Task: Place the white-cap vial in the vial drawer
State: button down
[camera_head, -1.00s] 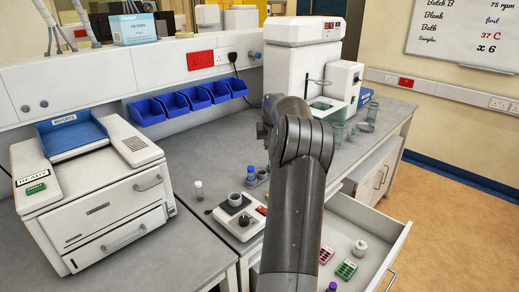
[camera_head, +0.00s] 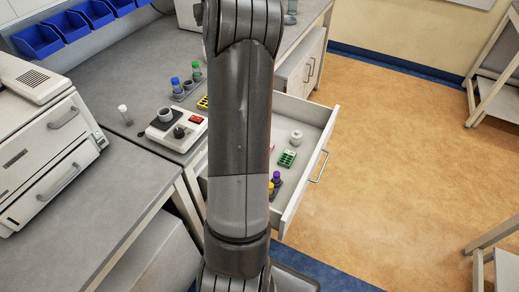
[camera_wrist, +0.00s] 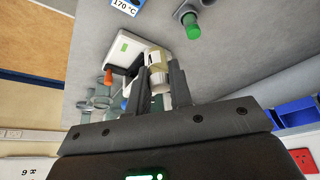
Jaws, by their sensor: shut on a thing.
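In the wrist view, my gripper (camera_wrist: 160,78) is shut on a small white and cream vial (camera_wrist: 158,72), held between the two dark fingers. Its cap shows only partly. In the head view, my gripper and the held vial are hidden, with my arm across the middle. An open drawer (camera_head: 325,133) below the bench is to the right of my arm. It holds a green rack (camera_head: 287,158), a white round-topped container (camera_head: 296,138) and a purple-capped vial (camera_head: 276,177). Its left part is hidden by my arm.
Blue- and green-capped vials (camera_head: 196,70) stand in a rack behind. A white drawer cabinet (camera_head: 48,145) is at left. Floor right of the drawer is clear.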

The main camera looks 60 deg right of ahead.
jog(key=s+a+f, duration=0.1)
jog(key=s+a, duration=0.3)
jog(key=s, duration=0.4)
jog(key=s+a+n, duration=0.1)
jog(key=s+a, duration=0.3)
jog(key=s, duration=0.3)
jog(key=s+a+f, duration=0.1)
jog(key=s+a, duration=0.3)
jog(key=s, duration=0.4)
notch_tip(320, 180, down, 47)
jog(key=shift+d+f, duration=0.15)
jog(key=shift+f, duration=0.05)
jog(key=shift+f, duration=0.2)
jog(key=c, duration=1.3)
grip_release()
jog(key=shift+r, duration=0.1)
